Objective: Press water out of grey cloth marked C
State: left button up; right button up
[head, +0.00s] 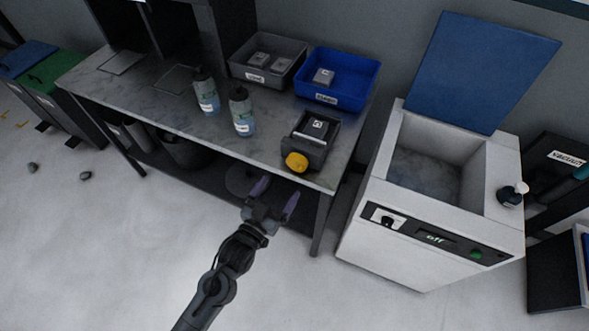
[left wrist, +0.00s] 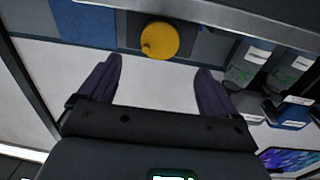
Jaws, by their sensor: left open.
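A dark press box (head: 309,143) stands at the front right of the marble-topped table. In it lies a grey folded cloth (head: 327,130) with a white label; its letter is too small to read surely. A round yellow knob (head: 296,162) sticks out of the press's front, and it also shows in the left wrist view (left wrist: 160,41). My left gripper (head: 277,193) is open and empty, below and in front of the knob, apart from it. In the left wrist view its purple fingers (left wrist: 158,68) point towards the knob. My right gripper is not in view.
Two spray bottles (head: 241,112) stand left of the press. A grey bin (head: 285,88) and a blue bin (head: 364,90), both holding grey folded cloths, are behind. The table's front edge (head: 250,155) lies close to my gripper. A white washer-like machine (head: 385,255) with raised blue lid stands right.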

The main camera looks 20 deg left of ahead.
aim_at(295, 166)
pick_arm(q)
jog(key=w, duration=0.3)
jog(key=w+b, duration=0.1)
jog(key=w, duration=0.1)
jog(key=w+d, duration=0.1)
jog(key=w, duration=0.2)
jog(key=shift+w+b, duration=0.35)
jog(key=c, duration=1)
jog(key=shift+r+m+p, duration=0.2)
jog(key=shift+m+p, duration=0.6)
jog(key=shift+p, duration=0.35)
jog(key=shift+c, duration=0.2)
jog(key=m+p, duration=0.2)
jog(key=shift+p, duration=0.35)
jog(key=m+p, duration=0.2)
jog(key=shift+d+m, duration=0.1)
jog(key=shift+m, duration=0.3)
jog(key=shift+f+m+p, duration=0.2)
jog(key=shift+m+p, duration=0.5)
jog(key=shift+p, duration=0.05)
